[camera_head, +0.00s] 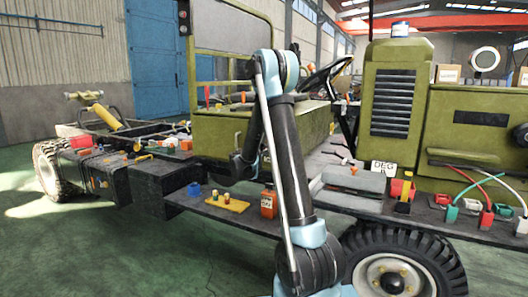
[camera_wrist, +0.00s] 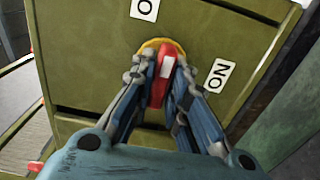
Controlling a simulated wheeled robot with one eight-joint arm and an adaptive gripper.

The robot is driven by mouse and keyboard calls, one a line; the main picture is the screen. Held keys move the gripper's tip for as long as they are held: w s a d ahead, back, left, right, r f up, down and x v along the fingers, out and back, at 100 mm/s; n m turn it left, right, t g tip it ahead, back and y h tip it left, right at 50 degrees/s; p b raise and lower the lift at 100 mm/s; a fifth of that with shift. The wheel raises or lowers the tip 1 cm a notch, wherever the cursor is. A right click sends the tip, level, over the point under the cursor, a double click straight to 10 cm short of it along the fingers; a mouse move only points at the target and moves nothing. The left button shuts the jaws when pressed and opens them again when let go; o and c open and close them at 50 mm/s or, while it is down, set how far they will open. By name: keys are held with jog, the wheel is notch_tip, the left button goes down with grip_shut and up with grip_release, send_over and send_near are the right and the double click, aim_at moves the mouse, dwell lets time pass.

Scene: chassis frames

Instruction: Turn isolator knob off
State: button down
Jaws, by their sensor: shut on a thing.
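The isolator knob (camera_wrist: 158,88) is a red handle with a white mark, on a round yellow plate (camera_wrist: 150,46) fixed to an olive-green panel. In the wrist view it stands nearly upright, its top leaning slightly right. My gripper (camera_wrist: 162,72) is shut on the knob, one finger on each side. A white label (camera_wrist: 220,75) with "ON" lettering, seen turned, is to the knob's right. Another white label (camera_wrist: 145,9), cut off by the top edge, shows an "O". In the head view my gripper is beside the green body; the knob is hidden there.
The chassis deck at right holds a red cup (camera_head: 401,189) and cables with clamps. The green floor at left is clear.

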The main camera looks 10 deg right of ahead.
jog(key=shift+a+f, duration=0.1)
jog(key=c, duration=1.6)
grip_release()
jog(key=v, duration=1.2)
